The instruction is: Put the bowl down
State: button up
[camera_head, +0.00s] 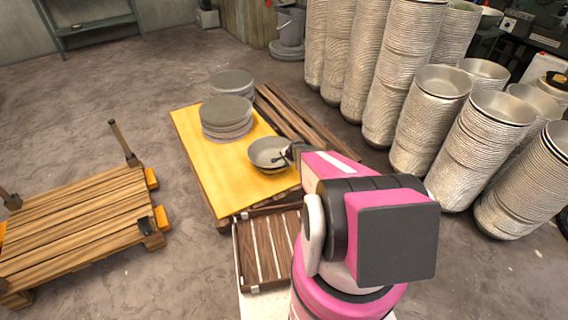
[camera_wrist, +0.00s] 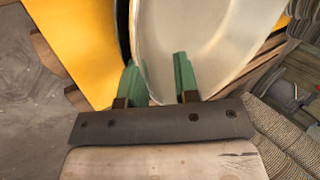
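A grey-white bowl (camera_head: 268,150) is at the right edge of the yellow board (camera_head: 203,165) in the head view. A second rim seems to show just below it; I cannot tell whether it sits stacked or hovers slightly. My gripper (camera_head: 291,153) is at the bowl's right side. In the wrist view my gripper's green fingers (camera_wrist: 158,82) stand apart, with the bowl's rim between them. The right finger is over the pale inside of the bowl (camera_wrist: 215,40), the left finger outside it. The fingers look open, with a gap wider than the wall.
Two stacks of grey discs or plates (camera_head: 227,117) stand on the board behind the bowl. Tall bowl stacks (camera_head: 415,110) crowd the right. A wooden crate (camera_head: 264,250) lies in front of the board, and a low pallet cart (camera_head: 80,225) stands left. Bare floor lies between.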

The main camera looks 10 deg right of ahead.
jog(key=v, duration=1.1)
jog(key=s+a+r+n+g+h, duration=0.1)
jog(key=s+a+r+n+g, duration=0.1)
jog(key=s+r+n, duration=0.2)
jog(key=s+a+r+n+g+h, duration=0.1)
jog(key=s+a+r+n, duration=0.2)
jog(key=s+r, duration=0.7)
jog(key=s+a+r+n+g+h, duration=0.1)
jog(key=s+a+r+n+g, duration=0.1)
jog(key=s+r+n, duration=0.3)
jog(key=s+r, duration=0.3)
jog(key=shift+a+g, duration=0.3)
jog(key=shift+s, duration=0.25)
